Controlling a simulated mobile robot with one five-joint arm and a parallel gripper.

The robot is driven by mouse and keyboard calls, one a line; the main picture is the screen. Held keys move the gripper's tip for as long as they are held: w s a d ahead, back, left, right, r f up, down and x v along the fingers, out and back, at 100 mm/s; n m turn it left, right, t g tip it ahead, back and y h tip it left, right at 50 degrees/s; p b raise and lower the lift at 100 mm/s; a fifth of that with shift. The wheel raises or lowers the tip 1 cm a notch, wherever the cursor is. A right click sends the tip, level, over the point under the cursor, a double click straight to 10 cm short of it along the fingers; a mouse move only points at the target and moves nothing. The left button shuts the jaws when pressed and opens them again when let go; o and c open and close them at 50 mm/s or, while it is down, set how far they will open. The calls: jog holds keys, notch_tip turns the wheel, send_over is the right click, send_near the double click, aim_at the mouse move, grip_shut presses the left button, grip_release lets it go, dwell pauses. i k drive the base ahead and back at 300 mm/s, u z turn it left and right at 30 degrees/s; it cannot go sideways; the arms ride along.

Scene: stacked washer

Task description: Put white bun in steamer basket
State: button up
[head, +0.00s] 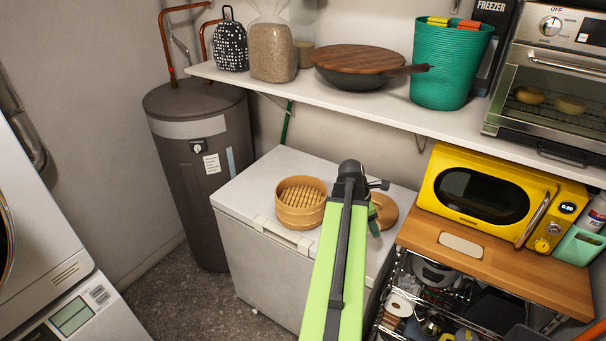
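The steamer basket (299,217) is a round bamboo ring with a slatted floor. It stands upright and open on top of the white chest freezer, and no bun shows in it. My green arm reaches over the freezer to the right of the basket. My gripper (376,202) is at its far end, mostly hidden behind the arm, so its fingers cannot be made out. A round wooden piece (387,212), perhaps the basket's lid, lies partly hidden behind it. I cannot make out a white bun on the freezer. Two pale tan rolls (549,100) sit inside the toaster oven.
The white chest freezer (262,180) has free room left of the basket. A shelf (350,104) overhangs it, with a lidded pan and green bin. A yellow microwave (490,200) stands on a wooden-topped rack at right. A grey tank (203,160) stands at left.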

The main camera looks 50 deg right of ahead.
aim_at(304, 198)
jog(key=z, duration=0.4)
jog(key=i, duration=1.1)
jog(key=u, duration=0.4)
